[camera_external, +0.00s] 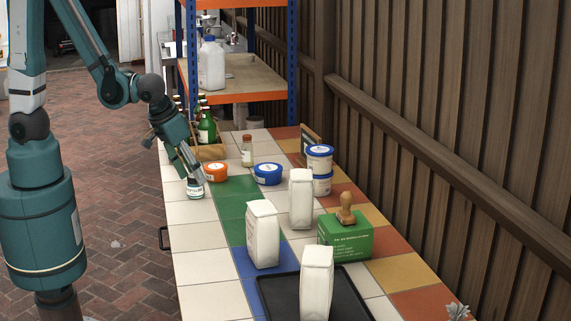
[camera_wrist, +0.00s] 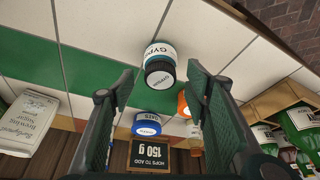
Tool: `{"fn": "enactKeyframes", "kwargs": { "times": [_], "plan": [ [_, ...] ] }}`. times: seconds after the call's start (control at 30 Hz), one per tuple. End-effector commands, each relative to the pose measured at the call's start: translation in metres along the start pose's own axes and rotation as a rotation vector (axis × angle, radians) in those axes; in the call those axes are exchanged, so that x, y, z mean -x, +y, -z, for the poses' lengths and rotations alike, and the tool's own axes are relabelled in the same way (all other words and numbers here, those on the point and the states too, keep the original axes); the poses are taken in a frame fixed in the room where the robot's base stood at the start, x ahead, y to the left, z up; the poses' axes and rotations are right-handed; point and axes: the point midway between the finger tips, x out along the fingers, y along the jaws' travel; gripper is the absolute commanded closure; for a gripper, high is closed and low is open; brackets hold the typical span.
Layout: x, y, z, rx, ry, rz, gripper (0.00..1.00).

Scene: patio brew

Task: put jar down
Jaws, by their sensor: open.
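A small white jar (camera_external: 195,190) labelled "GYPSUM" stands on the white tiles at the left edge of the table. In the wrist view the jar (camera_wrist: 161,62) has a dark lid and a teal band, and it stands beside the green tile strip. My gripper (camera_external: 190,176) is directly above the jar in the outside view. In the wrist view my gripper (camera_wrist: 158,72) has its two fingers wide apart, with the jar seen between and just past the fingertips. Nothing is held. I cannot tell whether a finger touches the jar.
An orange tub (camera_external: 216,173) and a blue tub (camera_external: 267,175) stand close to the jar. A wooden crate of bottles (camera_external: 211,152) is behind it. White bags (camera_external: 262,236), a green box (camera_external: 346,238) and a black tray (camera_external: 270,297) are nearer. Green tiles (camera_external: 236,206) are clear.

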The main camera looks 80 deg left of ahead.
Motion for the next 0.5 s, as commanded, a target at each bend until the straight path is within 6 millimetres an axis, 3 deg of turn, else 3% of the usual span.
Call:
{"fn": "enactKeyframes", "kwargs": {
  "times": [0.5],
  "plan": [
    [0.052,0.000,0.000,-0.001,0.000,0.000,0.53]
  ]
}}
